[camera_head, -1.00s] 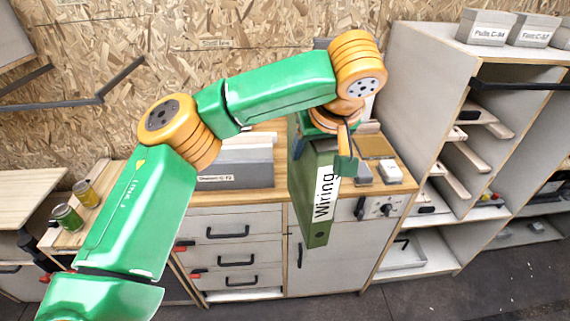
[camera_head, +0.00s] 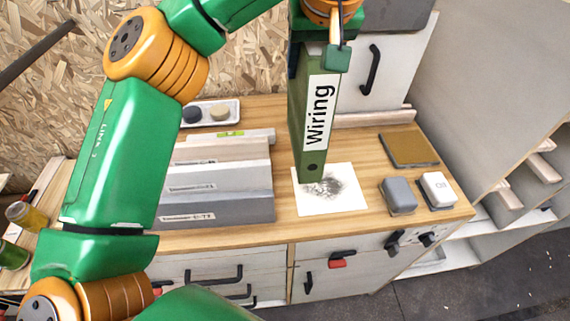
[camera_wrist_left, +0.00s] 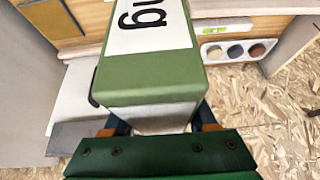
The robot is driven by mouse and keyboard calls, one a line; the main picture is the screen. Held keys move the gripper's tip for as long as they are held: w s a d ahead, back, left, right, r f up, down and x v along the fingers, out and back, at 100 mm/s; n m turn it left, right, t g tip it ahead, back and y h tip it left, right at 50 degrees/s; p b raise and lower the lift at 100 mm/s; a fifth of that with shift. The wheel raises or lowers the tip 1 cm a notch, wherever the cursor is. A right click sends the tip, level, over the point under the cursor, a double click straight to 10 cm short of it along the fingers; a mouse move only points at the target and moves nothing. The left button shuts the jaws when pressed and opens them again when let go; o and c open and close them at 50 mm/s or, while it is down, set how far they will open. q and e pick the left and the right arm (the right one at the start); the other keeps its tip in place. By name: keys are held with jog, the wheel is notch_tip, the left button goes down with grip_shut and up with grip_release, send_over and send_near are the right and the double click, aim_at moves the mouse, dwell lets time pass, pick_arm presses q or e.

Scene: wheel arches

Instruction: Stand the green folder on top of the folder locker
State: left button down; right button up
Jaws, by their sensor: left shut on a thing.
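The green folder (camera_head: 318,125), with a white label reading "Wiring", is upright in my left gripper (camera_head: 320,48). The gripper is shut on its upper end. The folder's lower end shows in front of a white sheet on the worktop; I cannot tell whether it touches. In the left wrist view, the folder (camera_wrist_left: 150,85) fills the middle, with the gripper (camera_wrist_left: 160,125) around its near end. A white-doored cabinet (camera_head: 388,72) with a black handle stands at the worktop's back, partly behind the folder; it looks like the folder locker. Its top is not clearly seen. My right gripper is not in view.
A tray with round pieces (camera_head: 208,113) lies behind. Shelving stands at right.

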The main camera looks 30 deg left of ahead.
pick_arm(q)
jog(key=f, duration=1)
jog(key=shift+s+d, duration=0.15)
jog(key=shift+s, duration=0.2)
jog(key=shift+w+f, duration=0.1)
jog(key=shift+w, duration=0.05)
jog(key=shift+c, duration=1)
grip_release()
jog(key=shift+s, duration=0.2)
